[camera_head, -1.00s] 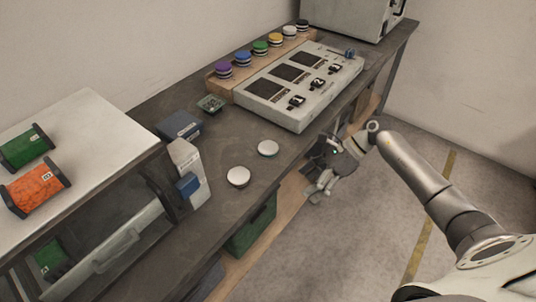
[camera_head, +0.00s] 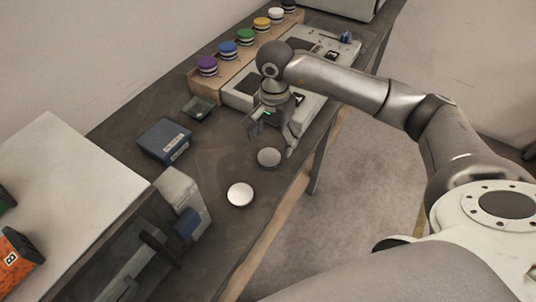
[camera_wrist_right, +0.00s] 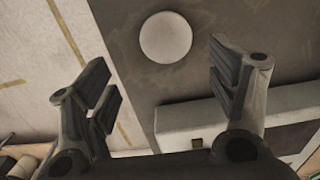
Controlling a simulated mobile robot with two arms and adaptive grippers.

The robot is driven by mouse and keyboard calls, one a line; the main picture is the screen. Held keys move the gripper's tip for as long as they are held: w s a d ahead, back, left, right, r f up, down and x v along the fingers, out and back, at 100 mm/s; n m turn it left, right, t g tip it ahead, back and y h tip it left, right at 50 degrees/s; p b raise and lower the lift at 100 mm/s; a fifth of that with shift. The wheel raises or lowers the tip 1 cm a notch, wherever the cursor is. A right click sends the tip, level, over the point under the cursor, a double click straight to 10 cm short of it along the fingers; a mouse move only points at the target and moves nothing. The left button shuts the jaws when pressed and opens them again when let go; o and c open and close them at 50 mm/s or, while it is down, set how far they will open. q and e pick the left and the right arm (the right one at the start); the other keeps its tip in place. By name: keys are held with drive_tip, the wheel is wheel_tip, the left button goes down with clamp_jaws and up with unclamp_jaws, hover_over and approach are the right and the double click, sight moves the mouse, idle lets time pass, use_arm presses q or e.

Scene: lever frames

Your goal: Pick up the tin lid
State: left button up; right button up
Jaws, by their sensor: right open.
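Two small round pale discs lie on the dark workbench (camera_head: 215,232): a grey one (camera_head: 268,157) farther back and a whiter one (camera_head: 240,194) nearer to me. I cannot tell for sure which is the tin lid. My right gripper (camera_head: 272,133) is open and empty above the bench, just behind the grey disc, fingers pointing down. In the right wrist view one pale disc (camera_wrist_right: 166,37) shows beyond the spread fingers (camera_wrist_right: 162,78), apart from them. My left gripper is not in view.
A white control panel (camera_head: 240,98) stands behind the gripper. A row of coloured knobs (camera_head: 228,49) runs along the wooden rack. The bench edge is close on the right.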

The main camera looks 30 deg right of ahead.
sight(270, 155)
drive_tip(key=shift+f, duration=0.75)
drive_tip(key=f, duration=0.1)
drive_tip(key=f+p, duration=0.1)
drive_tip(key=f, duration=0.2)
drive_tip(key=shift+w+a+f+p, duration=0.2)
drive_tip(key=shift+w+a+p, duration=0.05)
drive_tip(key=shift+a+p, duration=0.1)
drive_tip(key=shift+f, duration=0.35)
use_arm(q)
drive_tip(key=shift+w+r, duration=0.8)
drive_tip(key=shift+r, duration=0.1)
use_arm(e)
drive_tip(key=c, duration=0.9)
